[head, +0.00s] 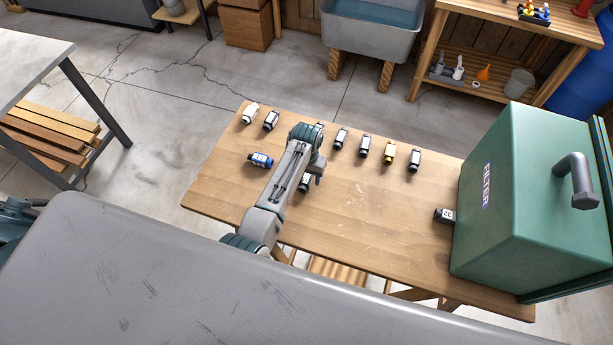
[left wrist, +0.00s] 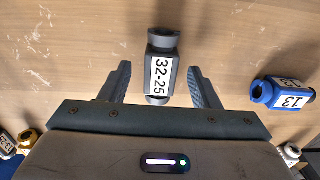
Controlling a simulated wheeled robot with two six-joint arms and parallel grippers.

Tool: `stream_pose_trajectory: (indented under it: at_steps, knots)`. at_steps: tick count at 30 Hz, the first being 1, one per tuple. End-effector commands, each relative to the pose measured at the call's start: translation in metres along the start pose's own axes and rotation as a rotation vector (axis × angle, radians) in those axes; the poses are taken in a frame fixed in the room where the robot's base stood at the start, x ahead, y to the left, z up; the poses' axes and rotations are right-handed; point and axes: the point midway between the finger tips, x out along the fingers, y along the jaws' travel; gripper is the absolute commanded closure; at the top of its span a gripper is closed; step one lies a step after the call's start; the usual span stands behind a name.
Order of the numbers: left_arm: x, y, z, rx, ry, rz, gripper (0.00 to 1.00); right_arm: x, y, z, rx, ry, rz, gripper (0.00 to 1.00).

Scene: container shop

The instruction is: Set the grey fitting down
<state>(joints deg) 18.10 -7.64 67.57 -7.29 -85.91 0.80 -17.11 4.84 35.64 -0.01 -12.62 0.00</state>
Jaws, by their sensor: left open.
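The grey fitting (left wrist: 162,45) has a white label reading 32-25. In the left wrist view it lies on the wooden table between the fingers of my left gripper (left wrist: 160,75), with a visible gap on each side. My left gripper is open. In the head view the fitting (head: 304,183) shows as a small dark piece on the table, beside the end of my left arm. My left gripper (head: 314,170) is partly hidden there by its own wrist. My right gripper is not in view.
A blue fitting (head: 261,160) lies left of my gripper. Several small fittings, one yellow (head: 388,155), stand along the table's (head: 350,215) far edge. A big green FILTER box (head: 520,190) fills the right end, with a dark fitting (head: 443,215) beside it. The table's middle is clear.

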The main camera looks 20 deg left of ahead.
Motion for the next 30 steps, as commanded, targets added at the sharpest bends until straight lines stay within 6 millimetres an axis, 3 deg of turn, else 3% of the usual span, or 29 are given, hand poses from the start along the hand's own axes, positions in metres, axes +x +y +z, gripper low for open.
stream_pose_trajectory:
  at_steps: [4, 11, 19, 21, 30]
  knots:
    - [0.0108, -0.0006, 0.0, 0.0, 0.0, -0.001, 0.44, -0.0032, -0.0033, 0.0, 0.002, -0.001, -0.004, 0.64]
    - [0.0128, -0.0005, 0.0, 0.0, 0.001, 0.0, 0.44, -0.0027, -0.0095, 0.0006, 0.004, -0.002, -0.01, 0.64]
    - [0.0126, -0.0003, 0.0001, 0.0, 0.001, 0.0, 0.92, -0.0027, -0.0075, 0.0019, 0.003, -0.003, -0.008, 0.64]
    - [0.0125, -0.0003, 0.0, 0.0, 0.001, 0.0, 0.96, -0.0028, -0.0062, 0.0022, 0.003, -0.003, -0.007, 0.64]
    - [0.0098, -0.0004, -0.0025, 0.0, 0.002, 0.0, 0.96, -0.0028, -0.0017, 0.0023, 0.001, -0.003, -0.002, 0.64]
